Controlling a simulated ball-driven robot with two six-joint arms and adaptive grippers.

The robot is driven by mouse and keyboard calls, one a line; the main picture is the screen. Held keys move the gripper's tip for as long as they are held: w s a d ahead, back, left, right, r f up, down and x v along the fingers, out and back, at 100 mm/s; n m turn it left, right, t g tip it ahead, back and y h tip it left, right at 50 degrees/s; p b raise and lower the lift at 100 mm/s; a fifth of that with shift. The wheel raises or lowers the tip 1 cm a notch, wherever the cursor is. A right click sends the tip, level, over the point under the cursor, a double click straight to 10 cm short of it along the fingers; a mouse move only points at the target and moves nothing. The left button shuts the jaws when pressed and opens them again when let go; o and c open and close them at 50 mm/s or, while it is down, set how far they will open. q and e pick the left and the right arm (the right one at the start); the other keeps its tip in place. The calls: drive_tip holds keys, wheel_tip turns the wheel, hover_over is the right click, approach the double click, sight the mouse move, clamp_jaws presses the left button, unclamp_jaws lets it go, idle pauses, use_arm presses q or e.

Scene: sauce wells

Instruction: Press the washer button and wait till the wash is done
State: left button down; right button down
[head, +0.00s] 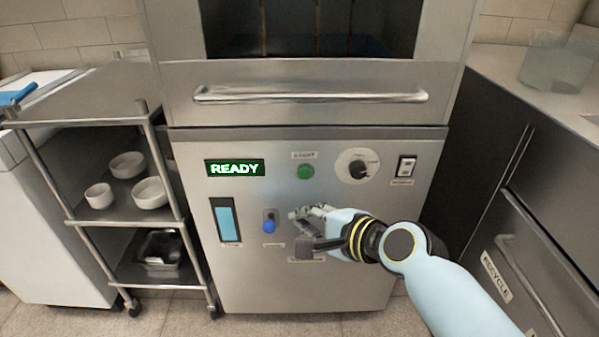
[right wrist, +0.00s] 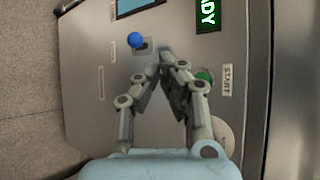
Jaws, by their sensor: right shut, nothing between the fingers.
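The washer (head: 330,250) stands in the middle of the head view, with a steel front panel. Its green start button (head: 305,172) sits high on the panel, right of a display (head: 235,169) that reads READY. The button also shows in the right wrist view (right wrist: 204,76), partly behind a finger, beside a START label. My right gripper (head: 300,228) is shut and empty in front of the panel, below the green button in the head view. I cannot tell whether its fingertips touch the panel. My left gripper is not in view.
A blue-knobbed lever (head: 269,226) is just left of my right gripper. A dial (head: 357,165) and a rocker switch (head: 404,168) are on the panel's right. A horizontal handle (head: 310,96) sticks out above. A cart (head: 90,225) with white bowls stands left; a RECYCLE drawer (head: 520,270) is right.

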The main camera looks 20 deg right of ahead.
sight(304, 173)
drive_tip(key=shift+w+a+r, duration=0.1)
drive_tip(key=shift+w+r, duration=0.25)
drive_tip(key=shift+r, duration=0.05)
drive_tip(key=shift+w+d+b, duration=0.4)
drive_tip(key=shift+w+b, duration=0.1)
drive_tip(key=shift+w, duration=0.9)
drive_tip(key=shift+w+d+b, duration=0.45)
drive_tip(key=shift+w+b, duration=0.1)
drive_tip(key=shift+w, duration=0.85)
drive_tip(key=shift+w+d+b, duration=0.4)
drive_tip(key=shift+w+b, duration=0.1)
drive_tip(key=shift+w, duration=0.9)
drive_tip(key=shift+w, duration=0.1)
drive_tip(key=shift+w+d, duration=0.1)
drive_tip(key=shift+w, duration=0.2)
